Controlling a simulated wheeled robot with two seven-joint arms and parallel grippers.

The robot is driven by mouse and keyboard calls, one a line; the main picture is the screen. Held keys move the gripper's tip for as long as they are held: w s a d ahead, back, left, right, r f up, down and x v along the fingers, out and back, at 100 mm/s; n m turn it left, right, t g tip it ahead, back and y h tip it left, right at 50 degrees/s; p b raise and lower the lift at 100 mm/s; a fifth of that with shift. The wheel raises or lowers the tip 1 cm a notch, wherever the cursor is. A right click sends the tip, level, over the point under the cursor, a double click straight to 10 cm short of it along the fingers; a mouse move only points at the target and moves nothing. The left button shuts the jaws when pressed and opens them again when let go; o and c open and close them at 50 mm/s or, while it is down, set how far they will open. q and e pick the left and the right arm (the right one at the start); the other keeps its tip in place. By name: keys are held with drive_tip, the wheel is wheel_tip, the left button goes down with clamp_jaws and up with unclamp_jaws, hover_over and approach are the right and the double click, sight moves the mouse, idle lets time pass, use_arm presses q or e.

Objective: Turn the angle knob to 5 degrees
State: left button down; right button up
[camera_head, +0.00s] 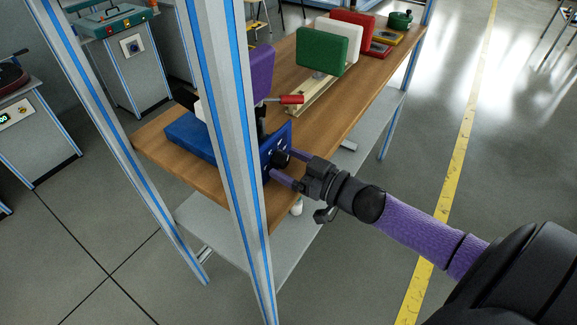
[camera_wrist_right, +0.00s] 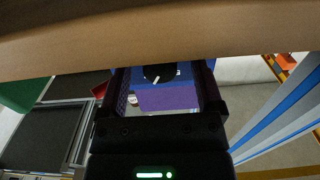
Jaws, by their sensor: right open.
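The angle knob is a round black dial (camera_wrist_right: 151,71) with a white pointer line, on the front of a blue device. It shows in the wrist view between my fingers, with its upper part cut off by a brown edge. The blue device (camera_head: 192,137) stands at the near end of the wooden table; a frame post hides part of it. My right gripper (camera_head: 276,166) is open, its purple fingers reaching the device's front panel around the knob area. I cannot tell whether the fingers touch the knob. No angle reading is legible. My left gripper is not in view.
A blue-striped frame post (camera_head: 226,130) stands close to the gripper's left. On the wooden table (camera_head: 352,92) are a purple pad (camera_head: 262,72), a red-handled lever (camera_head: 291,99), and green, white and red pads behind. Floor to the right is open.

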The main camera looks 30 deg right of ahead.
drive_tip(key=shift+w, duration=0.1)
clamp_jaws()
idle(0.3)
drive_tip(key=shift+n+p, duration=0.55)
drive_tip(key=shift+n, duration=0.55)
drive_tip(key=n, duration=0.2)
drive_tip(key=shift+n+p, duration=0.4)
drive_tip(key=n, duration=0.3)
drive_tip(key=shift+n+p, duration=0.35)
drive_tip(key=shift+n, duration=1.45)
